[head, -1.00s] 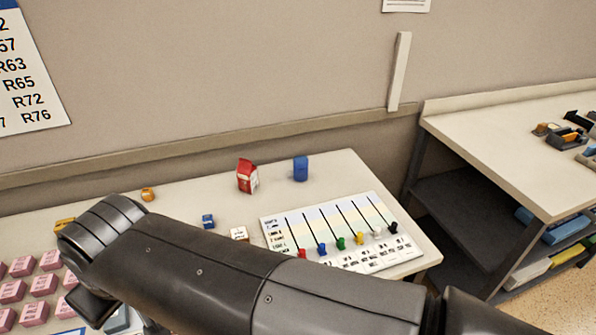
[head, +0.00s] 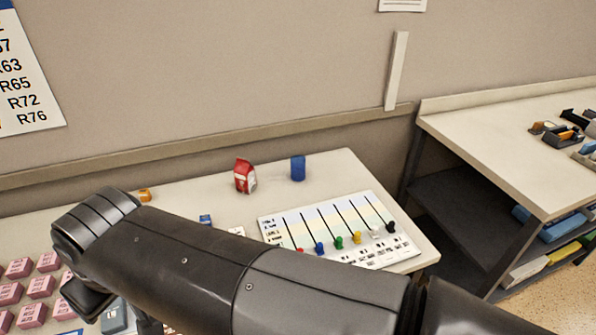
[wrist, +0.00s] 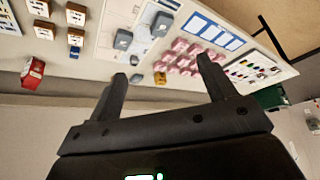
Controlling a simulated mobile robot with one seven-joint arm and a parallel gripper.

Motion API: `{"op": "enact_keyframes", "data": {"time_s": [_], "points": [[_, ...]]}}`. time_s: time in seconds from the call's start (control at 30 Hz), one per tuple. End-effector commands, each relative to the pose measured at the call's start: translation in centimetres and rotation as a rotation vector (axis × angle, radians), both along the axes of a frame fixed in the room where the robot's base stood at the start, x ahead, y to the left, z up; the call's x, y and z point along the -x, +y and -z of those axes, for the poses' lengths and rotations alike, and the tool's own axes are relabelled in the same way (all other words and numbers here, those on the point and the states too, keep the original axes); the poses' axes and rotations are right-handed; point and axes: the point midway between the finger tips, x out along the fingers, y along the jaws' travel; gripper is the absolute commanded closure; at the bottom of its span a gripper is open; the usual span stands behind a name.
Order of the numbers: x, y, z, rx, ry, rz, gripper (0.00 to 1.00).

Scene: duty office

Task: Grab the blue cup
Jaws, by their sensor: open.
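The blue cup (head: 298,168) stands upright near the back edge of the table, right of a red-and-white carton (head: 244,176). I cannot make out the cup in the wrist view. My gripper (wrist: 164,74) shows in the wrist view with its two fingers spread and nothing between them. It is apart from the cup; in the head view my arm largely hides it, at the lower left. The carton (wrist: 33,74) also shows at the left of the wrist view.
A white slider board (head: 330,232) lies in front of the cup. A small blue block (head: 206,220) and an orange item (head: 145,195) are on the table to the left, with several pink blocks (head: 40,287). A wall stands behind; a shelf unit (head: 500,150) is at right.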

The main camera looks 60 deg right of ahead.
Motion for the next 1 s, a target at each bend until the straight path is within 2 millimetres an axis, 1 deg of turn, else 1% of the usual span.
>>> {"op": "enact_keyframes", "data": {"time_s": [0.07, 0.17, 0.2, 0.27, 0.3, 0.37, 0.4, 0.47, 0.5, 0.57, 0.6, 0.67, 0.7, 0.73, 0.77, 0.8, 0.87, 0.9, 0.97, 1.0], "points": [[-1.6, -1.2, -0.4, -0.008, 0.002, 0.048, 0.24], [-4.2, -3.6, -1.1, -0.021, 0.0, 0.131, 0.24], [-5.4, -4.7, -1.3, -0.026, -0.002, 0.168, 0.24], [-7.0, -6.6, -1.5, -0.033, -0.005, 0.224, 0.24], [-8.1, -8.0, -1.7, -0.037, -0.008, 0.262, 0.24], [-9.6, -10.2, -1.7, -0.042, -0.011, 0.318, 0.24], [-10.6, -11.8, -1.7, -0.045, -0.013, 0.356, 0.24], [-11.9, -14.2, -1.6, -0.049, -0.017, 0.412, 0.24], [-12.7, -15.9, -1.4, -0.051, -0.019, 0.45, 0.24], [-13.8, -18.6, -1.1, -0.052, -0.024, 0.505, 0.24], [-14.4, -20.5, -0.8, -0.053, -0.026, 0.545, 0.24], [-15.2, -23.4, -0.3, -0.053, -0.03, 0.6, 0.24], [-15.6, -25.4, 0.1, -0.052, -0.032, 0.637, 0.24], [-15.9, -26.9, 0.4, -0.051, -0.035, 0.665, 0.24], [-16.1, -28.4, 0.8, -0.05, -0.037, 0.693, 0.24], [-16.2, -30.5, 1.3, -0.048, -0.039, 0.731, 0.24], [-16.4, -33.7, 2.2, -0.045, -0.042, 0.786, 0.24], [-16.3, -35.8, 2.9, -0.042, -0.044, 0.822, 0.24], [-16.1, -39.0, 4.0, -0.036, -0.047, 0.876, 0.24], [-15.7, -41.2, 4.7, -0.032, -0.049, 0.913, 0.24]]}}
